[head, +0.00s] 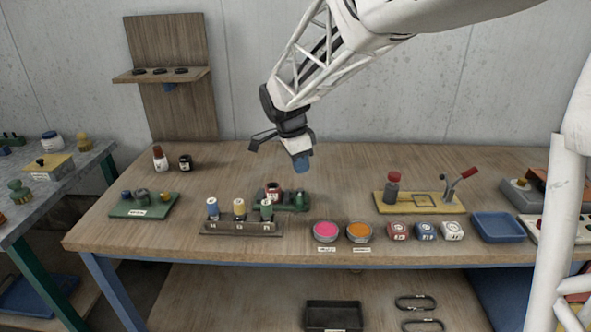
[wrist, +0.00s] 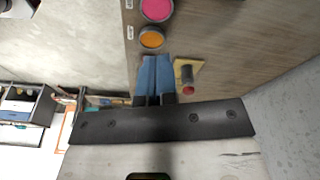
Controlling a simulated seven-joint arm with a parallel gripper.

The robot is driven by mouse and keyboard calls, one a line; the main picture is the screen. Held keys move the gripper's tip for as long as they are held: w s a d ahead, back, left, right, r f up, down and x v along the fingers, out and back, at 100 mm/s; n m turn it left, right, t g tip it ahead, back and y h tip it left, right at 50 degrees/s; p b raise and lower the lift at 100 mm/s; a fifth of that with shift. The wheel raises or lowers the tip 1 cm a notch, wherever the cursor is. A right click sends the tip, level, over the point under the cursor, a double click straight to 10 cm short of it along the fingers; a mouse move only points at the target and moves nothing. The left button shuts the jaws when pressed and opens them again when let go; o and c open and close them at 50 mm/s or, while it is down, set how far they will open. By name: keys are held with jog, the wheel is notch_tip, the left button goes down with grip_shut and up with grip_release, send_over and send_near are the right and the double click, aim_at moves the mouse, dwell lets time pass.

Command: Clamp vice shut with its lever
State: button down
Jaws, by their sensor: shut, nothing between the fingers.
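My gripper (head: 302,165) hangs in the air above the middle of the table, its blue fingers closed together and empty. The fingers also show side by side in the wrist view (wrist: 156,75). A green vice-like device (head: 288,199) sits on the table below it, with a red-topped jar (head: 273,192) at its left; its jaws are too small to read. Right of it is a yellow plate (head: 400,205) with a red-topped dark post (head: 392,186) and a tilted red-handled lever (head: 460,181). Which device is the vice is not certain. The wrist view shows the red-topped post (wrist: 187,77) beside my fingers.
The table behind the yellow plate is clear.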

aim_at(300, 200)
jog(key=w+a+f+m+h, duration=0.1)
jog(key=w+a+f+m, duration=0.3)
jog(key=a, duration=0.6)
jog(key=w+f, duration=0.2)
jog(key=w, duration=0.1)
jog(key=shift+w, duration=0.35)
jog(key=shift+f, duration=0.2)
jog(key=x, duration=1)
jog(key=shift+s, duration=0.1)
jog(key=shift+d+f, duration=0.1)
jog(key=shift+d, duration=0.95)
jog(key=shift+d+f, duration=0.15)
jog(key=shift+d, duration=0.7)
